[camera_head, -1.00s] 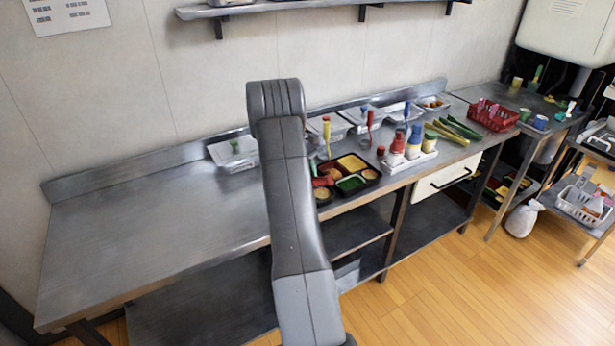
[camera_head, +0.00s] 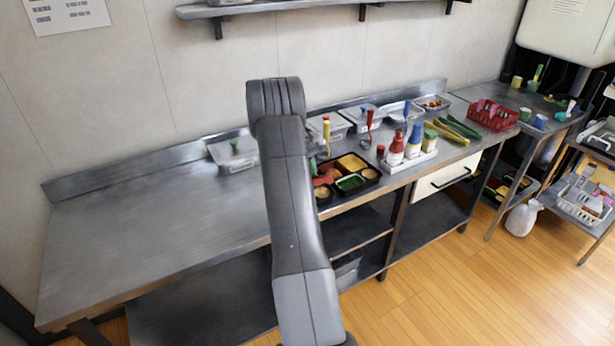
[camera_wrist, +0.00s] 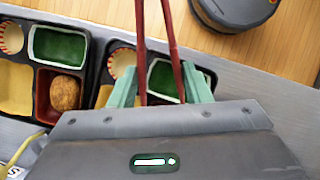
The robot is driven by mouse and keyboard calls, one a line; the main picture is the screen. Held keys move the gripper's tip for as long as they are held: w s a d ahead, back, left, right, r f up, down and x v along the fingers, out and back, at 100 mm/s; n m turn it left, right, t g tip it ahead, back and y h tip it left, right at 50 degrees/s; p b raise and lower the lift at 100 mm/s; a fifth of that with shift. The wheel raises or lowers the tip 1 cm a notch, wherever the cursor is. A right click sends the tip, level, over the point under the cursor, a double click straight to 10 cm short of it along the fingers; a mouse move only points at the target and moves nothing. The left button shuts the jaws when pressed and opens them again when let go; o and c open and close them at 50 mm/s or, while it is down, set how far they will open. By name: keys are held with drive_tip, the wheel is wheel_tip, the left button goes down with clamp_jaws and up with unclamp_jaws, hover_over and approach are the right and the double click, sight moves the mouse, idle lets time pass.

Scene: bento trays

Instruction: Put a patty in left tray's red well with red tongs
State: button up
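My gripper (camera_wrist: 160,92) has pale green fingers, shut on red tongs (camera_wrist: 172,45). The tong arms run up out of the wrist view, so their tips are hidden. In the wrist view, which is turned about relative to the head view, a tray at the left (camera_wrist: 93,75) has a brown patty (camera_wrist: 66,92) in its red well (camera_wrist: 42,98). This is the right-hand tray (camera_head: 378,182) of the head view. The left tray (camera_wrist: 110,48) lies under my gripper; its cup and green well (camera_wrist: 160,78) show, but its red well is hidden.
A white caddy with bottles (camera_head: 412,162), several lidded containers and upright utensils stand right of and behind the trays. A red basket (camera_head: 492,114) is farther right. The counter (camera_head: 150,215) left of my arm is mostly clear. In the wrist view, a dark round object (camera_wrist: 232,12) stands beyond the counter edge.

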wheel_tip(320, 180, up, 12)
drive_tip(key=p, duration=0.6)
drive_tip(key=shift+f, duration=0.15)
drive_tip(key=shift+c, duration=0.8)
wheel_tip(320, 180, up, 8)
